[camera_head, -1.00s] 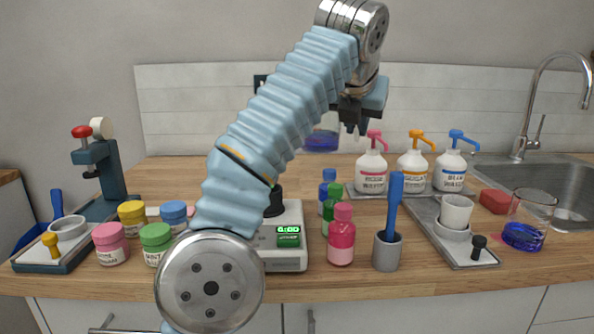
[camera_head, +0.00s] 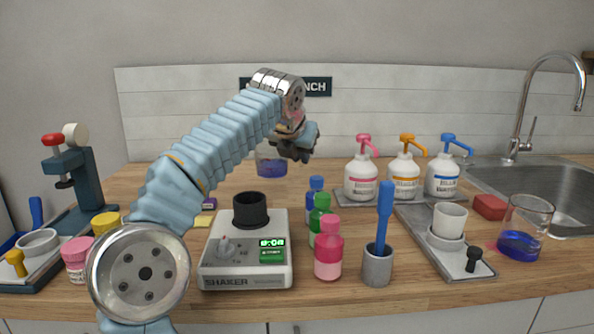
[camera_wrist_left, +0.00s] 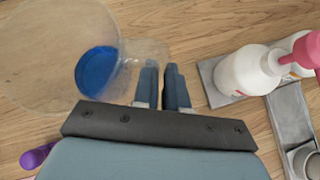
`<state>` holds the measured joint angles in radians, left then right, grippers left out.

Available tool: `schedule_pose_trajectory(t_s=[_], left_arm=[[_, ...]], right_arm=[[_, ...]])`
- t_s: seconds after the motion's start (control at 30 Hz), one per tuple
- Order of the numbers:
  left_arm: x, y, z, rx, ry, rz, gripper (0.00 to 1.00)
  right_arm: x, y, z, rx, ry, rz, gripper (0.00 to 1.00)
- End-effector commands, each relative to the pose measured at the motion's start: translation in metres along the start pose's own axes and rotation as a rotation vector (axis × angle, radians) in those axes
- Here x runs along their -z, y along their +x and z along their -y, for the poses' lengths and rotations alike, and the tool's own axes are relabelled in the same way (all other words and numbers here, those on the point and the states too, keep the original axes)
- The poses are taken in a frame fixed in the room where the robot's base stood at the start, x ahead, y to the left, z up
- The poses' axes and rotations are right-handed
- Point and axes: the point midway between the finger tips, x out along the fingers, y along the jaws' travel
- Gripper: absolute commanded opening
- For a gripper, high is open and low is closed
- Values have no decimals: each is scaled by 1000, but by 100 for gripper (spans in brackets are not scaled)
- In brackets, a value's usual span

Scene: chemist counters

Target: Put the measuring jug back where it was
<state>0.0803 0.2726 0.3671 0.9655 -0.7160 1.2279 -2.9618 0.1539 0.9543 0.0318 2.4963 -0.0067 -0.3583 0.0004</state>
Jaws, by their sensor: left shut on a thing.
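The clear measuring jug (camera_head: 271,163) with blue liquid is held above the back of the wooden counter, behind the shaker. In the left wrist view the jug (camera_wrist_left: 97,72) shows from above, its round rim to the left. My left gripper (camera_head: 303,143) is shut on the jug's clear handle side; its two dark fingers (camera_wrist_left: 162,86) stand close together there. The grip itself is partly hidden in the head view. My right gripper is not in view.
The shaker (camera_head: 245,277) with a black cup stands at front centre. Colored bottles (camera_head: 328,257) and a grey pot (camera_head: 377,268) stand right of it. Pump bottles (camera_head: 361,182) stand behind. A glass beaker with blue liquid (camera_head: 524,228) is near the sink (camera_head: 560,208). The back-left counter is fairly clear.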

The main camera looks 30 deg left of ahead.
Motion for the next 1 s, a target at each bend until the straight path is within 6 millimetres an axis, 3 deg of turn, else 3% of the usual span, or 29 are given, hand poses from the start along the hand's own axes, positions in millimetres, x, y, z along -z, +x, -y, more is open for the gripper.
schedule_pose_trajectory(t_s=[0.13, 0.3, 0.73, 0.77, 0.9, 1.0], left_arm=[[7, 14, -9, -2, -2, -1, 0], [26, 32, -4, 1, -1, 1, 0], [29, 35, -4, 1, -1, 1, 0], [30, 36, -4, 1, -1, -1, 14], [29, 35, -4, 1, -1, -1, 35], [29, 35, -4, 1, -1, -1, 39]], right_arm=[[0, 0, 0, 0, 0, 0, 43], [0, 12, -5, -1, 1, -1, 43], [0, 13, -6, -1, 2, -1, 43], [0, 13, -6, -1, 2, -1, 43], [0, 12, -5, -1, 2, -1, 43], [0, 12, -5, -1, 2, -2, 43]])
